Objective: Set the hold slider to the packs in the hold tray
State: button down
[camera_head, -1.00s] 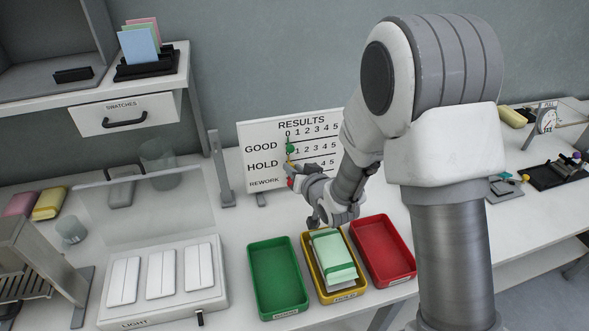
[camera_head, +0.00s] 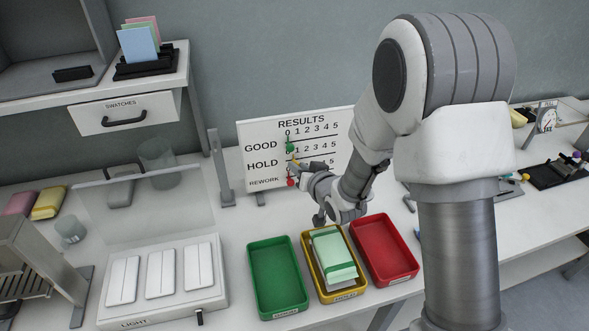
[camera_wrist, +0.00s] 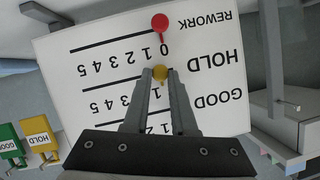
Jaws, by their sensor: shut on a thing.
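The white results board (camera_head: 258,195) stands at the back with GOOD, HOLD and REWORK rows. My gripper (camera_head: 299,165) is at the HOLD row. In the wrist view, upside down, my gripper (camera_wrist: 160,80) is shut on the yellow hold slider (camera_wrist: 160,72), near the low-number end. The fingers hide the numbers beside it, so its exact mark is unclear. The red rework slider (camera_wrist: 160,22) is near 0. The green good slider (camera_head: 290,147) is near 0 too. The yellow hold tray (camera_head: 309,262) holds pale green packs (camera_head: 332,252), stacked; their count is unclear.
A green tray (camera_head: 253,280) and a red tray (camera_head: 410,262), both looking empty, flank the hold tray. A light box (camera_head: 215,300) with white packs and a clear screen stands at left. A grey post (camera_head: 220,165) stands left of the board.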

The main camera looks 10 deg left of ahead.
aim_at(305, 160)
jog(key=d, duration=0.1)
jog(key=w+d, duration=0.1)
jog(key=d, duration=0.1)
jog(key=shift+w+d, duration=0.15)
jog(key=shift+w, duration=0.2)
jog(key=c, duration=0.7)
grip_release()
jog(key=shift+s, duration=0.15)
